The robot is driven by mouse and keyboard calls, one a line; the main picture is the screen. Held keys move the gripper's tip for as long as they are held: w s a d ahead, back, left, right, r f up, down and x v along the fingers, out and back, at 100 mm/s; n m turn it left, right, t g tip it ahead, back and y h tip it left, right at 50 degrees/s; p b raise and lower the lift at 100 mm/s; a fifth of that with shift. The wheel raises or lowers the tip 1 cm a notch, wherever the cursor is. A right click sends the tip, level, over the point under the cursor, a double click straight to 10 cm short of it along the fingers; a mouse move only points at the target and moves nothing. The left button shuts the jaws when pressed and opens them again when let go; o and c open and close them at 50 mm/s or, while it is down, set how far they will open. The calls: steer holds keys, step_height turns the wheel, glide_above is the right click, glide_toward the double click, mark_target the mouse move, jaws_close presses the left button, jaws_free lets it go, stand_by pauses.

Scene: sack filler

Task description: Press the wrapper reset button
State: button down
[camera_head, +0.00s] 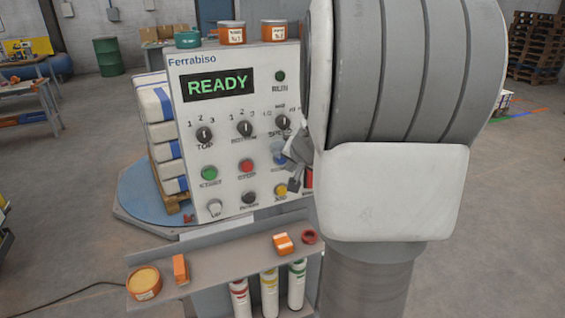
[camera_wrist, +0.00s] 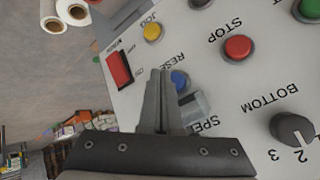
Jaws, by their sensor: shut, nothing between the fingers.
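The wrapper's white control panel (camera_head: 225,125) shows READY on its screen. The blue reset button (camera_wrist: 180,80) sits on it beside its RESET label, and in the head view it is a partly covered blue spot (camera_head: 278,149). My gripper (camera_head: 294,185) is shut and empty at the panel's right side, partly hidden by my arm. In the wrist view its closed fingertips (camera_wrist: 160,73) overlap the left edge of the blue button. I cannot tell whether they touch it.
The yellow jog button (camera_wrist: 152,32), red stop button (camera_wrist: 238,47), red switch (camera_wrist: 118,70) and bottom knob (camera_wrist: 292,128) surround the reset button. A shelf (camera_head: 215,262) with small orange items juts out below the panel. Tins (camera_head: 231,33) stand on top.

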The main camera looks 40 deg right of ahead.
steer(key=s, duration=0.2)
steer(key=s+a+b, duration=0.1)
steer(key=s, duration=0.1)
stand_by(0.8)
